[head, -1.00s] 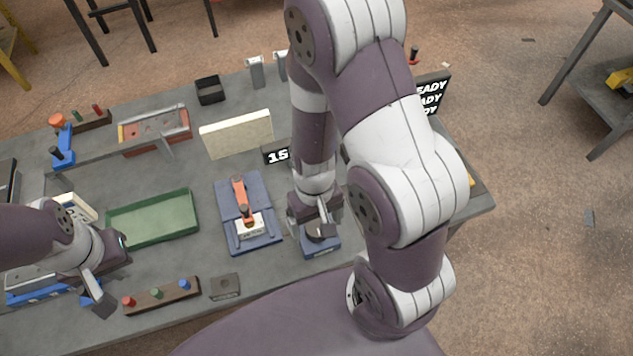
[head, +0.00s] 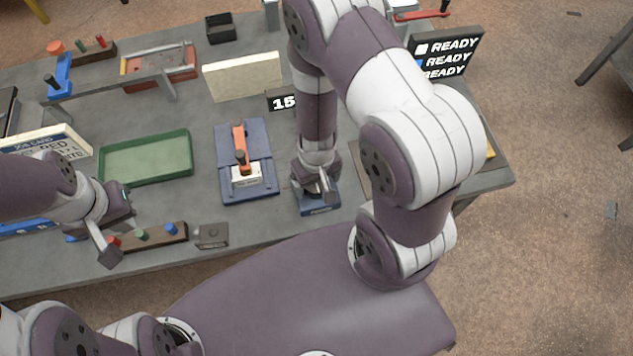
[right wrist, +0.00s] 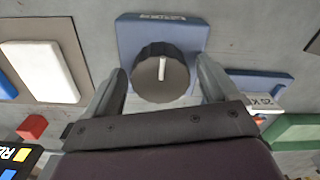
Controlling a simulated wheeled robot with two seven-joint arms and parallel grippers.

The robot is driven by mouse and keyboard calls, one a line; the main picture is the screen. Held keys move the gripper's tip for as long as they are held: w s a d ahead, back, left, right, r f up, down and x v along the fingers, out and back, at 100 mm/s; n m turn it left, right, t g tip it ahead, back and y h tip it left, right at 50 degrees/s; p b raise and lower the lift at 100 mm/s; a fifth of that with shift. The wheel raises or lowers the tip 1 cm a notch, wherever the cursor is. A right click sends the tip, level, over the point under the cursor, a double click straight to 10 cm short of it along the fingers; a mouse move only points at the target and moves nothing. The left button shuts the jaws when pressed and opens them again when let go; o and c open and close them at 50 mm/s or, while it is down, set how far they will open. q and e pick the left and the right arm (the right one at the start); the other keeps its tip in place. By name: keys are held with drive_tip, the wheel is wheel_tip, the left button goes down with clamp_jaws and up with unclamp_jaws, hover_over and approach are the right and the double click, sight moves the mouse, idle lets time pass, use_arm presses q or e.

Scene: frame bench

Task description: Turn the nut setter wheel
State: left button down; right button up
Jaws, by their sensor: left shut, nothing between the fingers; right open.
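The nut setter wheel is a dark ribbed knob (right wrist: 161,75) with a white pointer line, on a blue base (right wrist: 190,35). In the right wrist view the line points nearly straight up the picture. My right gripper (right wrist: 161,88) is open, with one finger on each side of the wheel; I cannot tell whether they touch it. In the head view the blue base (head: 320,207) shows under my right gripper (head: 322,190), which hides most of the wheel. My left gripper (head: 108,250) is shut and empty near the bench's front left, beside a peg block.
A blue fixture with an orange lever (head: 240,138) stands left of the wheel. A green tray (head: 145,170), a brown peg block (head: 165,237) and a small grey block (head: 211,236) lie further left. A READY sign (head: 450,55) stands at the back right.

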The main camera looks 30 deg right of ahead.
drive_tip(key=shift+a, duration=0.2)
drive_tip(key=shift+d+f, duration=0.1)
drive_tip(key=shift+d, duration=0.15)
drive_tip(key=c, duration=0.9)
drive_tip(key=shift+c, duration=0.6)
drive_tip(key=m, duration=0.4)
drive_tip(key=shift+w, duration=0.1)
drive_tip(key=o, duration=1)
